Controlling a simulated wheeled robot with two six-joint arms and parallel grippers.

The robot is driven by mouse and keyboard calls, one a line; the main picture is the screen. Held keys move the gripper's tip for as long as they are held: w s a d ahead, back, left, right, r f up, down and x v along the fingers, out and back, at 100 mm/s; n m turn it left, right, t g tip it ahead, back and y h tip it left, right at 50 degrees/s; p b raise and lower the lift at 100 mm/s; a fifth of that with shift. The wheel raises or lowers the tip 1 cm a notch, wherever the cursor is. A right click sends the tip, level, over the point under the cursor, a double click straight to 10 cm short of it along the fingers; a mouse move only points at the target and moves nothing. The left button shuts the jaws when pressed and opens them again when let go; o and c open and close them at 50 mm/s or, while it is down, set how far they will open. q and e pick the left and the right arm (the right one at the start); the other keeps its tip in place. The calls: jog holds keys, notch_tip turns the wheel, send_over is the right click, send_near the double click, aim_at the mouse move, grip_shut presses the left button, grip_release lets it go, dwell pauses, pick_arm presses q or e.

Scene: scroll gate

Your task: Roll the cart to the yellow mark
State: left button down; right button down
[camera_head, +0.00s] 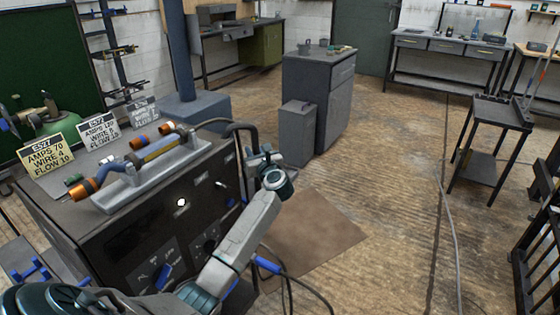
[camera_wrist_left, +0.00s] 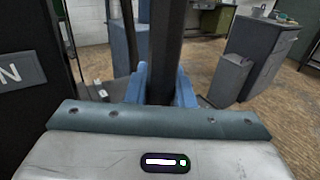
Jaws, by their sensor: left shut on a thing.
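The cart (camera_head: 90,225) is a dark, boxy machine at the lower left in the head view, with dials and blue knobs on its front. A dark bar handle (camera_head: 238,126) curves out from its far right corner. My left gripper (camera_head: 262,160) is at this handle. In the left wrist view the blue fingers (camera_wrist_left: 160,88) close on both sides of the upright dark bar (camera_wrist_left: 163,45). The cart's wheels are hidden. I see no yellow mark on the floor. My right gripper is in neither view.
A torch-like tool on a grey holder (camera_head: 150,178) and cards, one yellow (camera_head: 48,155), stand on the cart's top. A brown mat (camera_head: 315,235) lies right of it. A grey cabinet and bin (camera_head: 298,135) stand beyond. A cable (camera_head: 447,210) crosses open floor; a side table (camera_head: 485,125) stands right.

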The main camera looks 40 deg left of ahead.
pick_arm(q)
jog(key=s+a, duration=0.1)
jog(key=a, duration=0.5)
jog(key=shift+s+a+f, duration=0.15)
jog(key=shift+a+f, duration=0.05)
jog(key=shift+a, duration=0.05)
jog(key=c, duration=1.3)
grip_release()
jog(key=shift+r, duration=0.1)
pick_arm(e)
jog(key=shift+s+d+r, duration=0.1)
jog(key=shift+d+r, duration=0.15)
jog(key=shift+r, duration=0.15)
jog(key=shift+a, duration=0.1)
pick_arm(q)
jog(key=b+v, duration=0.1)
jog(key=v, duration=0.9)
jog(key=shift+d, duration=0.3)
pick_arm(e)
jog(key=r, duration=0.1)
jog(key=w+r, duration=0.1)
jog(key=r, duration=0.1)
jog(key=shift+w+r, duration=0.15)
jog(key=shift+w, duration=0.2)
